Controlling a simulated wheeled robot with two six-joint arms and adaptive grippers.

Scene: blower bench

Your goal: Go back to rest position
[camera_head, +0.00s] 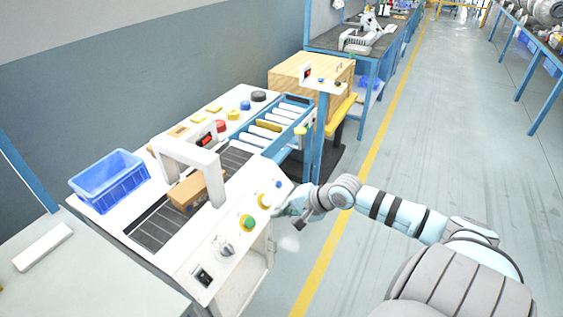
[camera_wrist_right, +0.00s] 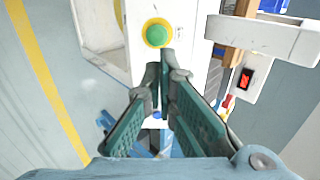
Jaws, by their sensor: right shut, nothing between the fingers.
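My right gripper (camera_head: 282,208) is shut and empty at the right side of the white machine (camera_head: 205,258), by its button panel. In the right wrist view the two green-padded fingers (camera_wrist_right: 166,62) meet at their tips, just below a green button with a yellow ring (camera_wrist_right: 156,33). This green button (camera_head: 249,222) also shows in the head view, on the machine's sloped front. I cannot tell whether the fingers touch the machine. My left gripper is not in view.
A brown box (camera_head: 196,189) sits on the dark belt under a white arch (camera_head: 172,152). A blue crate (camera_head: 110,180) stands at the left. A roller conveyor (camera_head: 268,125) and wooden crate (camera_head: 305,76) lie behind. The floor (camera_head: 440,150) to the right is clear.

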